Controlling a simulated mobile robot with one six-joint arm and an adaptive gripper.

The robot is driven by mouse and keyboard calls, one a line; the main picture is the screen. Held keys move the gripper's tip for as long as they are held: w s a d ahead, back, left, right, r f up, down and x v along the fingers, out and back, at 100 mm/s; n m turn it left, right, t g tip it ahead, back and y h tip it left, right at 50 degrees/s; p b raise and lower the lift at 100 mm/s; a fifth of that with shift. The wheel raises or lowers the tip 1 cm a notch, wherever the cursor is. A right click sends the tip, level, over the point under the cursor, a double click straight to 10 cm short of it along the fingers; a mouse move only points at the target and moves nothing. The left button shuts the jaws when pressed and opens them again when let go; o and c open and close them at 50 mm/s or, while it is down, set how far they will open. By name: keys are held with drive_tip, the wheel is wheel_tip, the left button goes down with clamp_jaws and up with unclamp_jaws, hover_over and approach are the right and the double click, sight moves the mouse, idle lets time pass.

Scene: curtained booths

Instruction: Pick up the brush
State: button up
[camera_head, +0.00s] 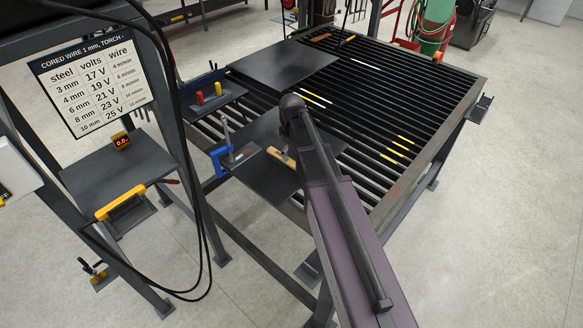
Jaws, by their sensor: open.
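A small thing with a light wooden handle (281,156), which looks like the brush, lies on a dark plate (262,178) at the near left corner of the slatted table. Its bristles cannot be made out. My arm rises from the bottom of the picture, and its dark upper end stands just right of the wooden handle in the picture, covering part of the plate behind it. My gripper is not visible; the arm's end hides it or it is out of view.
A blue clamp (221,160) grips the plate's edge just left of the brush. A larger dark plate (283,64) lies at the back of the slatted table (441,107). A post with a sign (93,82) and hanging cables stands at left. Floor is clear at right.

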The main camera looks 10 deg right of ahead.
sight(291, 162)
idle(0.3)
drive_tip(key=shift+s+a+f+b, duration=0.1)
drive_tip(key=shift+f+b, duration=1.2)
drive_tip(key=shift+f, duration=0.05)
drive_tip(key=shift+s+f+b, duration=0.1)
drive_tip(key=shift+f+b, duration=1.2)
clamp_jaws()
